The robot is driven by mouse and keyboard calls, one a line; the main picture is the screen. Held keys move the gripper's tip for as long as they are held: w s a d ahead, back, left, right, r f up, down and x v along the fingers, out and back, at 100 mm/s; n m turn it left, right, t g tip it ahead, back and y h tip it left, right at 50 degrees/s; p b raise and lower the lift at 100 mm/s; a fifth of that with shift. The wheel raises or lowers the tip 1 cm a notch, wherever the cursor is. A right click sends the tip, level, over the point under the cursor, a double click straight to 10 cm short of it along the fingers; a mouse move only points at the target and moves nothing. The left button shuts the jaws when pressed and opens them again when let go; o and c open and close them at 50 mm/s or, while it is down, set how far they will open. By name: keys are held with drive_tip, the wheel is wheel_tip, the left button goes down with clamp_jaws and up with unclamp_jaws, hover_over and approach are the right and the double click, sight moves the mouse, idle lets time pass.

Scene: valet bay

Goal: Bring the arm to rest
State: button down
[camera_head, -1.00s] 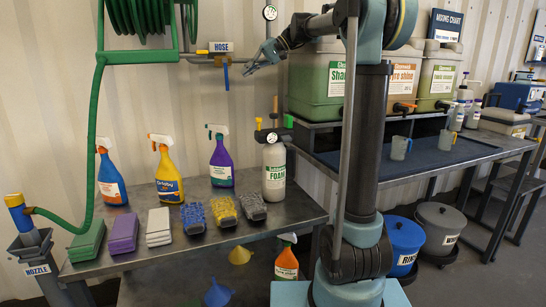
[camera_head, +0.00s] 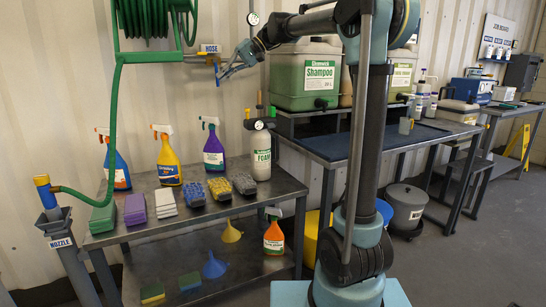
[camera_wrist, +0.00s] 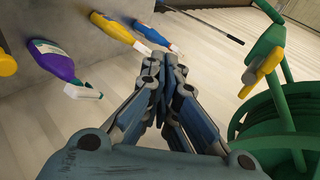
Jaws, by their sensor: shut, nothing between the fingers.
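My gripper (camera_head: 231,70) is raised in front of the corrugated wall, just right of and below the HOSE sign (camera_head: 209,48). It points left and down. In the wrist view its fingers (camera_wrist: 167,92) lie together with nothing between them. My arm reaches out leftward from my column, above the green shampoo container (camera_head: 309,77). The gripper is apart from the bottles and the hose reel.
A green hose reel (camera_head: 152,20) hangs at upper left, also in the wrist view (camera_wrist: 285,125). Spray bottles, including a purple one (camera_head: 213,150), sponges and a foam sprayer (camera_head: 261,153) stand on the steel table (camera_head: 240,211). Open floor (camera_head: 480,230) lies at right.

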drive_tip(key=s+d+f+m+t+h, duration=0.1)
drive_tip(key=s+d+f+h, duration=0.1)
drive_tip(key=s+d+f, duration=0.5)
drive_tip(key=s+d+f+m+t+h, duration=0.1)
drive_tip(key=s+d+f+t, duration=0.3)
drive_tip(key=d, duration=0.6)
drive_tip(key=s+d+f+h, duration=0.2)
drive_tip(key=s+d+f, duration=0.4)
drive_tip(key=f, duration=0.4)
drive_tip(key=s+d+f+m+h, duration=0.1)
drive_tip(key=s+d+f+h, duration=0.1)
drive_tip(key=s+d+f, duration=0.5)
drive_tip(key=s+d+f+m+h, duration=0.1)
drive_tip(key=s+d+f+h, duration=0.2)
drive_tip(key=s+d+f, duration=0.4)
wheel_tip(320, 180, down, 7)
drive_tip(key=shift+s+d+f, duration=0.1)
drive_tip(key=shift+s+d, duration=0.1)
drive_tip(key=shift+d, duration=0.3)
